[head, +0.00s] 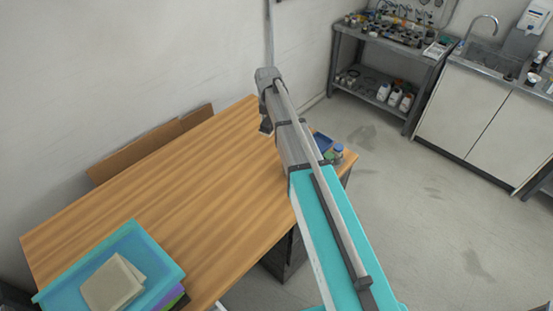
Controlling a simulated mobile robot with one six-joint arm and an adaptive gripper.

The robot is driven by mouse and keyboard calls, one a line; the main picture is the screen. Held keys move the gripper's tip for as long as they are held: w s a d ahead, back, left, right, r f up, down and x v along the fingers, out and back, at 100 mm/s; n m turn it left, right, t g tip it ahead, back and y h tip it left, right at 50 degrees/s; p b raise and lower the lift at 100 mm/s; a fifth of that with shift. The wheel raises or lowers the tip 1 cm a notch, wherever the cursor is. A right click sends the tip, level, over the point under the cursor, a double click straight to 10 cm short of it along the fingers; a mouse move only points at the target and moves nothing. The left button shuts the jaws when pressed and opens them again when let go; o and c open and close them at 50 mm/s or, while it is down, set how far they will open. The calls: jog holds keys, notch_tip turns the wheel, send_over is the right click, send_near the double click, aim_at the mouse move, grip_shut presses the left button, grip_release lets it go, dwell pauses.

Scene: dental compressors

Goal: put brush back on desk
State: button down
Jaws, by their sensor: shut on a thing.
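The wooden desk (190,190) stands against the wall, with a wide bare stretch of its top in the middle. My arm reaches over the desk's far right part. My gripper (265,126) shows only as a small dark part below the arm's end, over the desk near its far edge. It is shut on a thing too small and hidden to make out. I cannot pick out the brush anywhere, and I cannot tell how high the gripper is above the desk.
A teal tray (163,262) with a beige folded item (113,283) sits at the desk's near left corner. A blue container (322,143) and a small jar (338,151) stand at the right end, partly behind my arm. A workbench (385,52) and sink cabinet (470,110) stand farther off.

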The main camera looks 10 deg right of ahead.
jog(key=s+a+f+m+b, duration=0.1)
jog(key=s+f+m+b, duration=0.2)
jog(key=s, duration=0.8)
notch_tip(320, 180, down, 2)
jog(key=shift+s+a+f+b, duration=0.15)
jog(key=shift+s+b, duration=0.25)
jog(key=shift+b, duration=0.4)
jog(key=w+d+f+b, duration=0.1)
jog(key=w+f+b, duration=0.2)
jog(key=w, duration=0.1)
jog(key=w+d+f+b, duration=0.1)
jog(key=w+f+b, duration=0.2)
jog(key=w, duration=0.1)
jog(key=w+d+f+b, duration=0.1)
jog(key=w+f+b, duration=0.2)
jog(key=w, duration=0.2)
jog(key=shift+s+r, duration=0.1)
jog(key=shift+w+d+f+b, duration=0.1)
jog(key=shift+w+f+b, duration=0.4)
jog(key=shift+f+b, duration=0.2)
jog(key=shift+s+f+b, duration=0.1)
jog(key=shift+f+b, duration=1.25)
